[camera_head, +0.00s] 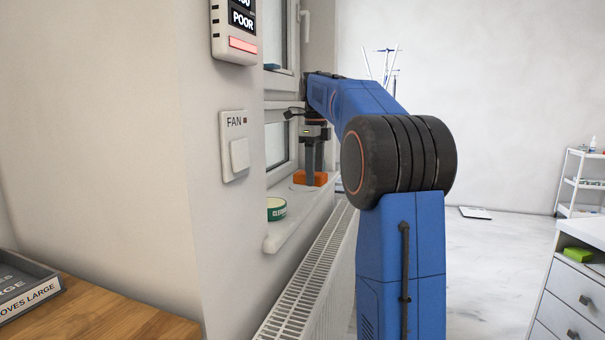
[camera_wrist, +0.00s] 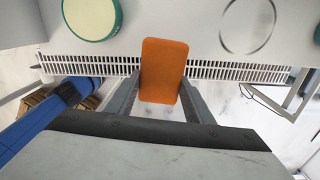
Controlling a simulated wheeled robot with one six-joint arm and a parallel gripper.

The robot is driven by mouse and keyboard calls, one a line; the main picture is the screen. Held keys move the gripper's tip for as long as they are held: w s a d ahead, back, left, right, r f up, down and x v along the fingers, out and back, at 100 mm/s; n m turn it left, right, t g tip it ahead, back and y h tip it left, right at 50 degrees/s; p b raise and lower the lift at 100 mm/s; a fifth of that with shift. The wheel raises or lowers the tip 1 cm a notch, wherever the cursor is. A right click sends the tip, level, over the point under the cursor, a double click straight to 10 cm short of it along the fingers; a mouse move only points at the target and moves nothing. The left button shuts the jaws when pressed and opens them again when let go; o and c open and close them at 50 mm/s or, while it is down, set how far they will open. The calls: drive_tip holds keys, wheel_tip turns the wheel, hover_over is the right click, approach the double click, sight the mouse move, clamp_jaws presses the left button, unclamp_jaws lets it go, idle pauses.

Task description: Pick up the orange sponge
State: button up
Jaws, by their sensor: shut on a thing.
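The orange sponge (camera_head: 317,178) is at the window sill in the head view, low between my gripper's fingers. My gripper (camera_head: 314,172) points down and is shut on the sponge. In the wrist view the orange sponge (camera_wrist: 164,70) shows between the two fingertips of my gripper (camera_wrist: 163,92), one finger at each side. The sponge reaches over the sill's edge in that view. I cannot tell whether its underside touches the sill.
A round green-rimmed tin (camera_head: 276,208) stands on the white sill (camera_head: 285,233), nearer than the sponge. A circle is marked on the sill (camera_wrist: 248,25). A white radiator (camera_head: 308,265) runs below it.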

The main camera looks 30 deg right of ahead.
drive_tip(key=s+d, duration=0.8)
drive_tip(key=s, duration=0.2)
drive_tip(key=shift+s, duration=0.1)
drive_tip(key=o, duration=0.4)
drive_tip(key=c, duration=0.4)
drive_tip(key=shift+o, duration=0.2)
drive_tip(key=w+a+r+n, duration=0.2)
drive_tip(key=w+a+n, duration=0.3)
drive_tip(key=a, duration=0.6)
drive_tip(key=w+a+r+n, duration=0.2)
drive_tip(key=w+a+n, duration=0.25)
drive_tip(key=a, duration=0.65)
drive_tip(key=shift+m, duration=0.25)
drive_tip(key=shift+w+f, duration=0.15)
drive_tip(key=shift+f, duration=1.35)
drive_tip(key=shift+w+f, duration=0.15)
drive_tip(key=shift+f, duration=1.35)
